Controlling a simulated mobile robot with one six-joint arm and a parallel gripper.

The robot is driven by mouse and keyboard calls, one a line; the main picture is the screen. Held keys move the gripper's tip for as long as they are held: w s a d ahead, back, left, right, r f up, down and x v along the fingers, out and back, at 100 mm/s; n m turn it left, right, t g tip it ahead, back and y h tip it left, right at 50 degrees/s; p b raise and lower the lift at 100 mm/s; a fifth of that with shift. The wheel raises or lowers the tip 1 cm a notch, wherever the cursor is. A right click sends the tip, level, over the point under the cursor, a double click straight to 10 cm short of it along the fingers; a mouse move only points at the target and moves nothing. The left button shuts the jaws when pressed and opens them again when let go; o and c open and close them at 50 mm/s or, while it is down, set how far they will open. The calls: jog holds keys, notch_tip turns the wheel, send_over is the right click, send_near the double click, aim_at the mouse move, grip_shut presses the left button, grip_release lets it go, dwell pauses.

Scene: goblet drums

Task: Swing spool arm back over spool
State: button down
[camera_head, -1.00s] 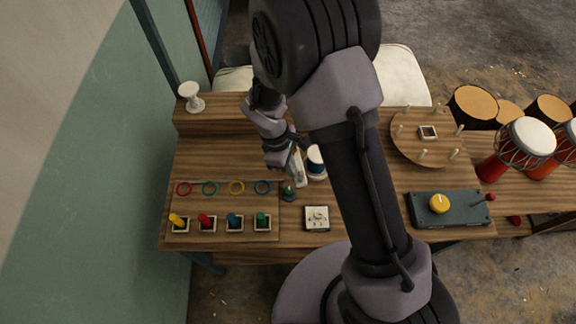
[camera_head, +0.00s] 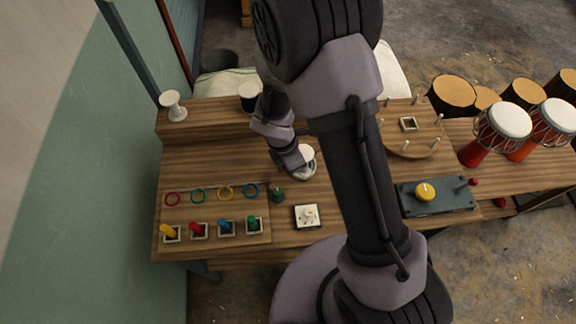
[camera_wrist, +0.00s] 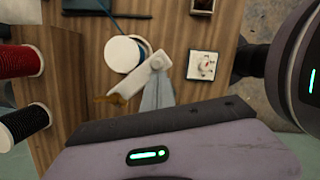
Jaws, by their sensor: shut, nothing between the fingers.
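The spool with a white top and blue edge (camera_wrist: 122,54) stands on the wooden bench; it also shows in the head view (camera_head: 307,153), partly hidden by my wrist. The white spool arm (camera_wrist: 134,84) has its round end right of the spool in the wrist view. It slants down-left from there, along the spool's lower right side rather than across its middle. A brownish piece shows near its lower end. My gripper (camera_wrist: 156,93) is shut and empty, with its grey fingers close beside the spool arm. I cannot tell whether they touch it.
A square white plate with a knob (camera_head: 307,216) and a dark green knob (camera_head: 278,195) are near the spool. Colored toggles and rings are at left. A red spool (camera_wrist: 20,61) and black spool (camera_wrist: 25,122) stand nearby. A yellow-dial box (camera_head: 437,196) is at right.

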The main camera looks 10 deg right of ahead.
jog(key=shift+w+d+n, duration=0.35)
jog(key=shift+d+n, duration=0.35)
jog(key=shift+n, duration=0.2)
jog(key=n, duration=0.1)
jog(key=w+d+n+t, duration=0.1)
jog(key=shift+w+d+n, duration=0.2)
jog(key=shift+d+n, duration=0.1)
jog(key=shift+w+d+n+t+y+p, duration=0.1)
jog(key=shift+w+d+n+y+p, duration=0.2)
jog(key=shift+w+n, duration=0.4)
jog(key=shift+w+d+n+t+y+p, duration=0.15)
jog(key=shift+w+d+n+p, duration=0.2)
jog(key=shift+n, duration=0.6)
jog(key=shift+w+d+n+t+y+p, duration=0.1)
jog(key=shift+w+d+n+y+p, duration=0.2)
jog(key=shift+w+n, duration=0.45)
jog(key=shift+s, duration=0.1)
jog(key=shift+a, duration=0.1)
